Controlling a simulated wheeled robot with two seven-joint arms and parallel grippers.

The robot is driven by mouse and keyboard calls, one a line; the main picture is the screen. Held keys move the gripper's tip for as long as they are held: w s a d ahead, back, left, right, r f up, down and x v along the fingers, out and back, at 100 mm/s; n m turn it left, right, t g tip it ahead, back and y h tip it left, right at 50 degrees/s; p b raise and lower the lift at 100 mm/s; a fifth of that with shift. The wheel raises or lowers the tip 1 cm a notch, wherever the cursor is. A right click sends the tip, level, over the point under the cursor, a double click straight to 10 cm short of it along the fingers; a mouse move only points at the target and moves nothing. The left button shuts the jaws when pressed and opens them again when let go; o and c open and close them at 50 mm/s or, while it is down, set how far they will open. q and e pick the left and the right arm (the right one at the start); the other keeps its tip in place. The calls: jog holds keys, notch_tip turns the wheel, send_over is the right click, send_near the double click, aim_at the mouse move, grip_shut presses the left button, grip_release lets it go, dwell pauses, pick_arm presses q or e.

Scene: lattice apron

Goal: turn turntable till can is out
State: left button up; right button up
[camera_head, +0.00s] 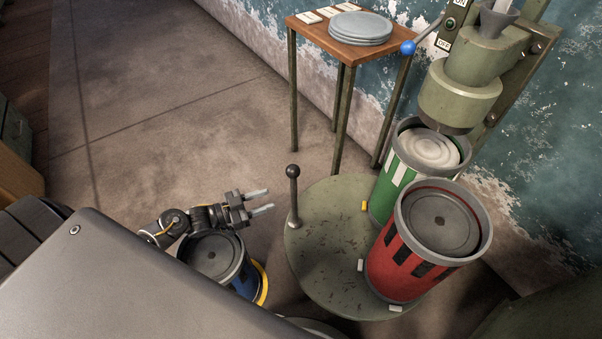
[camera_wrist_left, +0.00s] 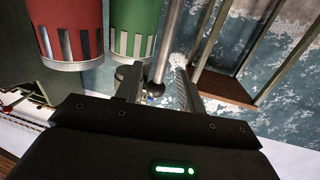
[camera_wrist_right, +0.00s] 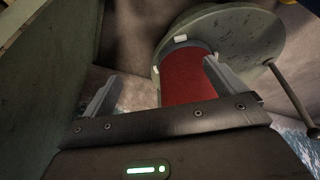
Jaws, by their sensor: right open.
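The green round turntable (camera_head: 325,255) carries a red can (camera_head: 410,265) at its front right and a green can (camera_head: 385,195) at the back, under the press head (camera_head: 458,95). An upright post with a dark ball knob (camera_head: 292,171) stands at its left edge. My left gripper (camera_head: 266,200) is open and empty, just left of the post and apart from it. The post also shows beyond its fingers in the left wrist view (camera_wrist_left: 168,45). My right gripper (camera_wrist_right: 160,93) is open, with the red can (camera_wrist_right: 187,78) beyond its fingers; the head view does not show this gripper.
A blue can (camera_head: 215,255) stands below my left gripper, beside a yellow ring (camera_head: 262,284). A small wooden table (camera_head: 345,48) with stacked grey lids (camera_head: 360,27) stands at the back. The press has a blue-knobbed lever (camera_head: 408,47).

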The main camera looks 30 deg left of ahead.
aim_at(294, 185)
pick_arm(q)
jog(key=shift+h, duration=0.4)
jog(key=x, duration=0.7)
jog(key=a+r+b+x, duration=0.1)
jog(key=x, duration=0.2)
jog(key=shift+w+d, duration=0.25)
jog(key=shift+w, duration=0.4)
pick_arm(e)
jog(key=w, duration=0.1)
jog(key=w+a+t, duration=0.1)
jog(key=w+a+r+t, duration=0.1)
jog(key=w, duration=0.1)
jog(key=shift+y, duration=0.4)
pick_arm(q)
grip_shut()
